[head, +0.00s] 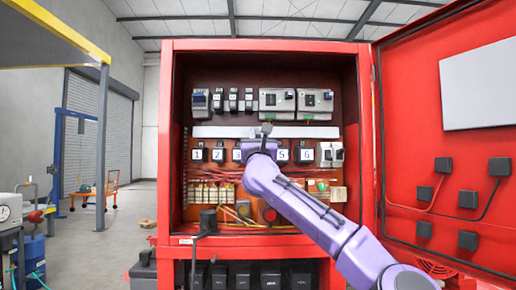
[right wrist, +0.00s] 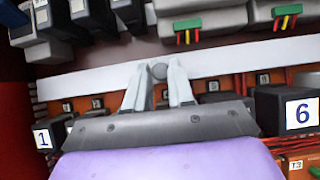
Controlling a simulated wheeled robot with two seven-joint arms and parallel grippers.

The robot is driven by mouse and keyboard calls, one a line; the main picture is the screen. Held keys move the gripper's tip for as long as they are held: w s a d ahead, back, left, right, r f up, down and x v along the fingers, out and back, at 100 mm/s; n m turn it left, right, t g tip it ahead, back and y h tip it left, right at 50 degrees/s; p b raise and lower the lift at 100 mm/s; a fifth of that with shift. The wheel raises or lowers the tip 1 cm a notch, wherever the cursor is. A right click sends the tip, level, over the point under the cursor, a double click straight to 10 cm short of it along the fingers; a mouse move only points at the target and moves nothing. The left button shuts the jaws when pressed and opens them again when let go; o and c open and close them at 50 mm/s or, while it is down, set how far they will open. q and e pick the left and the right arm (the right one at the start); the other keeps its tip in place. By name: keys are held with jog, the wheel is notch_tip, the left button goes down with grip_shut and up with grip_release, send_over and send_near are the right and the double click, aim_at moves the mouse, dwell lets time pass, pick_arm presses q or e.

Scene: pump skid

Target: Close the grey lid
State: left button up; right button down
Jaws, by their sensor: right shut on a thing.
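A long pale grey strip (head: 220,131), which looks like the grey lid, runs across the red cabinet between the upper and lower rows of devices. It also crosses the right wrist view (right wrist: 90,82). My right gripper (head: 266,131) reaches in from the lower right to the strip's middle. In the right wrist view, its fingertips (right wrist: 159,76) are closed on a small round dark grey knob (right wrist: 159,71) in front of the strip. Whether the knob is fixed to the strip is hard to tell. The gripper hides the strip's middle in the head view. My left gripper is out of view.
The cabinet door (head: 420,90) stands open at the right. Grey devices (head: 277,100) sit above the strip and numbered black blocks (head: 303,154) below it. Loose wires and terminals (head: 210,192) fill the lower part. Open floor (head: 80,250) lies to the left.

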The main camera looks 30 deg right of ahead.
jog(key=shift+w+d+f+t+h+b, duration=0.1)
jog(key=shift+w+f+t+h+b, duration=0.1)
jog(key=shift+f+t+h+b, duration=0.45)
jog(key=shift+r+t, duration=0.25)
jog(key=shift+r, duration=0.05)
jog(key=c, duration=1)
grip_release()
jog(key=shift+s+f+b, duration=0.1)
jog(key=shift+f+b, duration=0.2)
jog(key=shift+f, duration=0.05)
jog(key=b+v, duration=0.6)
jog(key=v, duration=0.3)
jog(key=shift+s+a+f, duration=0.15)
jog(key=shift+s+a, duration=0.1)
jog(key=shift+s, duration=0.1)
